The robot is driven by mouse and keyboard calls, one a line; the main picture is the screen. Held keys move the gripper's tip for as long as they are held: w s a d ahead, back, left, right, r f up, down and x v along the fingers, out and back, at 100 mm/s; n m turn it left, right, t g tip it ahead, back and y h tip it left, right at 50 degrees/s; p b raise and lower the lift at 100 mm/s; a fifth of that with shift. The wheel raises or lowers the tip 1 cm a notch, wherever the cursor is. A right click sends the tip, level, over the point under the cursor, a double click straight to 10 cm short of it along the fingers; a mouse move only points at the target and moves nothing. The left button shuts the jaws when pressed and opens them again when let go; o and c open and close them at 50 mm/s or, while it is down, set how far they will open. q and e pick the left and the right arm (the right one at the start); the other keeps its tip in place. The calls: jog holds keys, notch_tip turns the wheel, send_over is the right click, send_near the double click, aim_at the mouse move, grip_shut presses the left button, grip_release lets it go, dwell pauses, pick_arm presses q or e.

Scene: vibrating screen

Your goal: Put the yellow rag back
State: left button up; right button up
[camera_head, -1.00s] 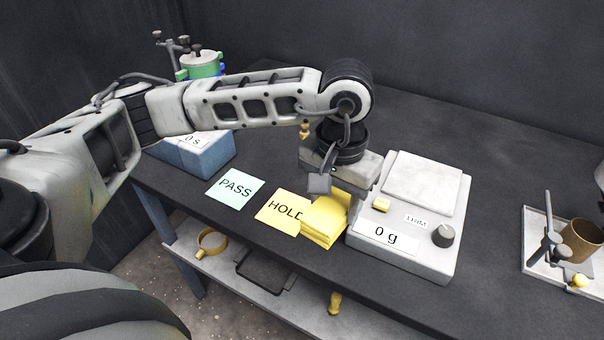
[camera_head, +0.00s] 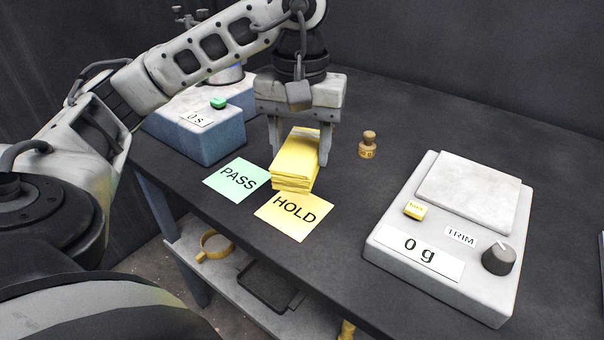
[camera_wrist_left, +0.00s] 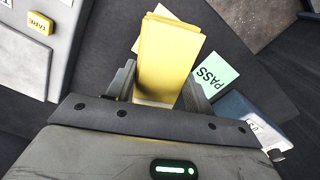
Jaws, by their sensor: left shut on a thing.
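The yellow rag (camera_head: 297,160) is a folded, layered stack, just behind the HOLD card and partly over its back edge in the head view. My left gripper (camera_head: 298,150) points down with its fingers on either side of the rag and is shut on it. In the left wrist view the rag (camera_wrist_left: 168,62) stands out between the fingers. I cannot tell whether the rag touches the table. My right gripper is not in view.
A yellow HOLD card (camera_head: 293,215) and a green PASS card (camera_head: 236,180) lie at the table's front edge. A scale (camera_head: 400,250) reading 0 g stands right. A blue-grey box (camera_head: 205,140) stands left. A small brass stamp (camera_head: 368,146) stands behind. Dark table between stamp and scale is clear.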

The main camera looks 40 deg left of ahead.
aim_at(302, 155)
pick_arm(q)
jog(key=w+a+f, duration=0.1)
jog(key=w+f+b, duration=0.1)
jog(key=f, duration=0.1)
jog(key=w+a+f+b, duration=0.1)
jog(key=shift+a+f, duration=0.3)
jog(key=shift+f, duration=0.1)
jog(key=shift+w+a+f, duration=0.25)
jog(key=shift+w, duration=0.05)
jog(key=shift+w+a+f, duration=0.1)
jog(key=shift+w+f, duration=0.05)
jog(key=shift+f, duration=0.1)
notch_tip(302, 155, down, 4)
jog(key=shift+w+a+r, duration=0.15)
jog(key=shift+r, duration=0.1)
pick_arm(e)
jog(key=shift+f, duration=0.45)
pick_arm(q)
jog(key=shift+f, duration=0.1)
jog(key=o, duration=0.9)
jog(key=shift+o, duration=0.2)
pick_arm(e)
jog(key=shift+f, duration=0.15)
